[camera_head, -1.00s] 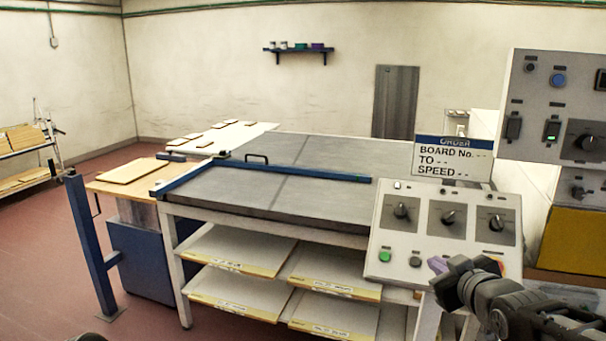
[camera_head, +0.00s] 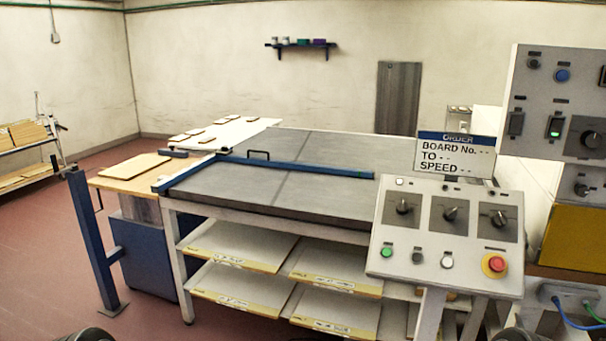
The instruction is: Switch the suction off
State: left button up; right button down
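The sloped control panel (camera_head: 450,240) stands at the right front of the grey table. It has three black rotary knobs (camera_head: 450,214) in dark squares. Neither gripper shows; only dark rounded parts, probably of my arms, edge in at the bottom left and bottom right.
The grey table (camera_head: 330,190) carries a blue bar (camera_head: 290,168). An order sign (camera_head: 456,155) stands behind the panel. A taller switch panel (camera_head: 555,100) with a lit green switch stands at right, above a yellow box (camera_head: 575,237). Space in front of the sloped panel is clear.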

aim_at(556, 124)
jog(key=z, duration=1.4)
jog(key=i+l+u, duration=0.5)
jog(key=i+l, duration=0.2)
jog(key=l, duration=0.15)
jog(key=i+l+u, duration=0.25)
jog(key=l, duration=0.3)
